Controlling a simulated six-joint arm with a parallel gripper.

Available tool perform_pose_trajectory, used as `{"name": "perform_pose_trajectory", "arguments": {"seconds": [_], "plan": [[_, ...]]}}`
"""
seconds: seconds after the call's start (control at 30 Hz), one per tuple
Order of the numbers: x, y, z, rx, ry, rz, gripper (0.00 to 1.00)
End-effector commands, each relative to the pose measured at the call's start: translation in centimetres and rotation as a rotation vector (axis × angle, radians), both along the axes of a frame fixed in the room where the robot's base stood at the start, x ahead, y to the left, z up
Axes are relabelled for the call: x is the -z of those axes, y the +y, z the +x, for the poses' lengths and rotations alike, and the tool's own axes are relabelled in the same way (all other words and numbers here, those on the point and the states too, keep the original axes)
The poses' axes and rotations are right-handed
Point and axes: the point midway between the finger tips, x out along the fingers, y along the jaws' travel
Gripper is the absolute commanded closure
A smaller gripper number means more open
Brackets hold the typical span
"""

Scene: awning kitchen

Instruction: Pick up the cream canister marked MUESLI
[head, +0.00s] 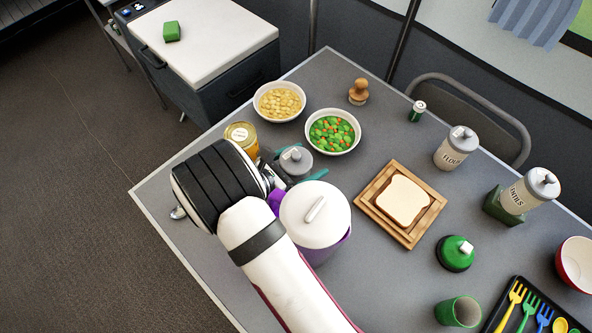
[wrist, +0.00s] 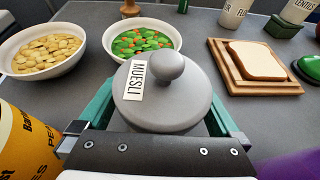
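The canister marked MUESLI (wrist: 165,95) fills the middle of the wrist view. Its round grey lid has a knob and a white label reading MUESLI; its body is hidden beneath the lid. In the head view its grey lid (head: 296,158) shows beside my wrist, partly covered by my arm. My gripper (wrist: 162,112) has teal fingers, one on each side of the canister, passing below the lid's edge. Whether the fingers touch the body is hidden by the lid. The canister appears upright on the table.
A yellow-labelled jar (head: 242,137) stands close on the left, and a purple pot with a white lid (head: 318,212) close on the right. Behind are a bowl of beige pieces (head: 279,101) and a bowl of vegetables (head: 333,132). Bread on a wooden board (head: 402,200) lies further right.

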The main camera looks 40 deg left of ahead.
Motion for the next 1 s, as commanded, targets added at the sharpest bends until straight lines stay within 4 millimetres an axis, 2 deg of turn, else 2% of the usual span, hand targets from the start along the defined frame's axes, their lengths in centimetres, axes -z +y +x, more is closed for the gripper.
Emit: {"name": "perform_pose_trajectory", "arguments": {"seconds": [0.03, 0.4, 0.43, 0.63, 0.73, 1.0], "plan": [[0.0, 0.0, 0.0, 0.0, 0.0, 0.0, 0.11], [0.0, 0.0, 0.0, 0.0, 0.0, 0.0, 0.77], [0.0, 0.0, 0.0, 0.0, 0.0, 0.0, 0.81], [-0.1, 0.0, 0.0, 0.0, 0.0, 0.001, 0.81], [-0.9, 0.0, 0.0, 0.0, 0.0, 0.001, 0.81], [-7.1, 0.0, 0.0, 0.001, -0.001, 0.005, 0.81]]}}
